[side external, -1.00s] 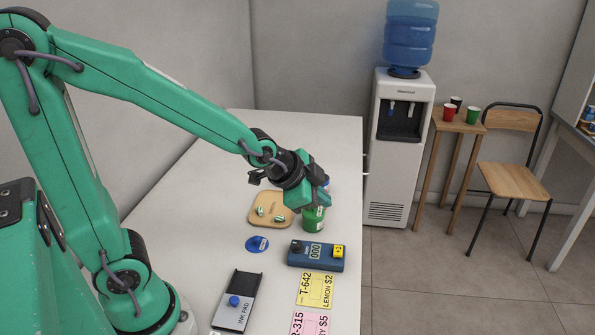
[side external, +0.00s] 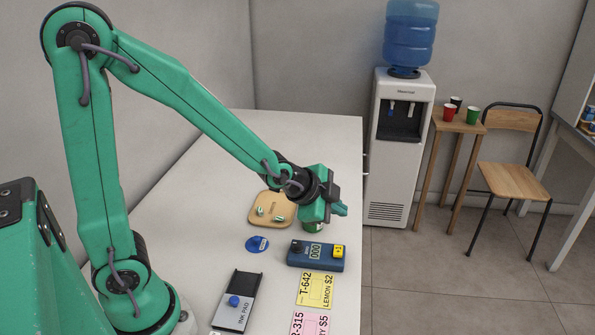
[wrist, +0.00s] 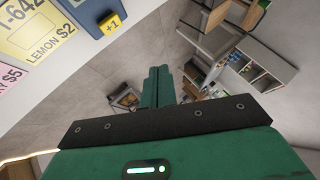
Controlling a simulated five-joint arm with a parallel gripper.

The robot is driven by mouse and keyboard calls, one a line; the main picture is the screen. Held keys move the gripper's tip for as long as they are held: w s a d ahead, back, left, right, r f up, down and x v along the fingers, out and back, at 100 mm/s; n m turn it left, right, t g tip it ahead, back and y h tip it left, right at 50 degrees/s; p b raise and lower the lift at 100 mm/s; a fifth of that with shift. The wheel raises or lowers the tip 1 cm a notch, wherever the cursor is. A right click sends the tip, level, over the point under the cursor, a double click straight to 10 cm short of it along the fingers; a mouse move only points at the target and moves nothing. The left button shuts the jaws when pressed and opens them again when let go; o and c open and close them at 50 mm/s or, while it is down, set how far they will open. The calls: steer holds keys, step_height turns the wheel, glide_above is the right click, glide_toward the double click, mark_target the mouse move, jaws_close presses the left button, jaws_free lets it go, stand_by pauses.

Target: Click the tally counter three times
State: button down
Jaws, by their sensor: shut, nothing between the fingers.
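The tally counter (side external: 318,263) is a dark blue box lying on the white counter. It has a yellow "+1" button (side external: 339,252) at its right end, a black knob at its left end and a display that appears to read 000. In the wrist view, part of the counter (wrist: 85,13) and its "+1" button (wrist: 112,23) show at the upper left. My gripper (side external: 341,209) is shut and empty, above and beyond the counter, pointing right. Its closed fingers (wrist: 159,86) show in the wrist view, apart from the button.
A wooden tray (side external: 272,196) with small striped pieces, a blue disc (side external: 257,244), an ink pad (side external: 236,303), a yellow ticket (side external: 315,289) and a pink ticket (side external: 311,323) lie nearby. A water cooler (side external: 399,160) stands beyond the counter's edge.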

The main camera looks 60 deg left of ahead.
mark_target(334, 251)
steer(key=shift+f, duration=0.15)
steer(key=shift+f, duration=4.25)
steer(key=shift+f, duration=0.2)
steer(key=shift+f, duration=0.2)
steer(key=shift+f, duration=0.4)
steer(key=shift+r, duration=0.8)
steer(key=shift+r, duration=0.1)
steer(key=shift+r, duration=2.45)
